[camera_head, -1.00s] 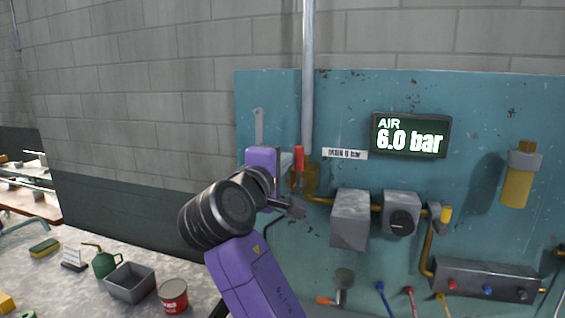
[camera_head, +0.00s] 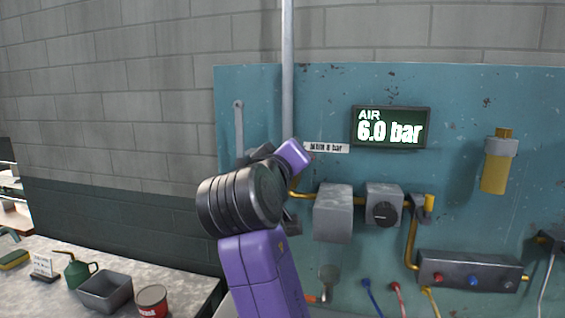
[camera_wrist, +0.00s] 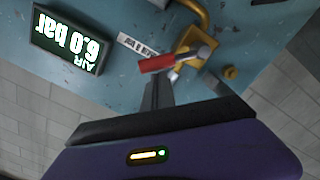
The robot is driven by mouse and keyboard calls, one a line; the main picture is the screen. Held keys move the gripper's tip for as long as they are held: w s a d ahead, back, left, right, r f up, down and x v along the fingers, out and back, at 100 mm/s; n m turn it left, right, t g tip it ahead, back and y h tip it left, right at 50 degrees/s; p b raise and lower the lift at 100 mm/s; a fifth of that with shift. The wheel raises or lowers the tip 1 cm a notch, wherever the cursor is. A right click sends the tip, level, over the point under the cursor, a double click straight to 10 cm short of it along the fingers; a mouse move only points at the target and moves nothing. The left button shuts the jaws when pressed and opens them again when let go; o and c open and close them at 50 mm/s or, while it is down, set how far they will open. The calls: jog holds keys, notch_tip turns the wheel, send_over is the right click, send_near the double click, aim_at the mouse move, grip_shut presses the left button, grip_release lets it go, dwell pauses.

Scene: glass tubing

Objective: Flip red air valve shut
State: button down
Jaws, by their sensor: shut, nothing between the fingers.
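The red valve handle (camera_wrist: 157,63) shows in the wrist view, attached to a brass valve (camera_wrist: 197,40) on the blue panel. It lies aslant there, and its exact angle to the pipe is hard to tell. My gripper (camera_wrist: 157,82) is shut and empty; its dark fingers are close to the red handle, and I cannot tell whether they touch. In the head view my purple and black arm hides the handle. The display (camera_head: 390,127) reads AIR 6.0 bar, and it shows upside down in the wrist view (camera_wrist: 68,42).
A vertical pipe (camera_head: 288,70) rises behind my arm. A grey box (camera_head: 333,213), a black knob (camera_head: 383,212) and a manifold (camera_head: 470,271) are to the right. A grey bin (camera_head: 105,291) and red can (camera_head: 152,300) stand on the bench at lower left.

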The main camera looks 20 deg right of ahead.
jog(key=d+f+m+b, duration=0.1)
jog(key=m, duration=0.1)
jog(key=s+d+f+m+b, duration=0.1)
jog(key=m+b, duration=0.1)
jog(key=s+d+f+m+b, duration=0.1)
jog(key=f+m, duration=0.1)
jog(key=m, duration=0.1)
jog(key=shift+s+f+y+b, duration=0.1)
jog(key=shift+y+b, duration=0.2)
jog(key=shift+b, duration=0.1)
jog(key=shift+f, duration=0.2)
dwell(0.4)
jog(key=shift+r, duration=0.1)
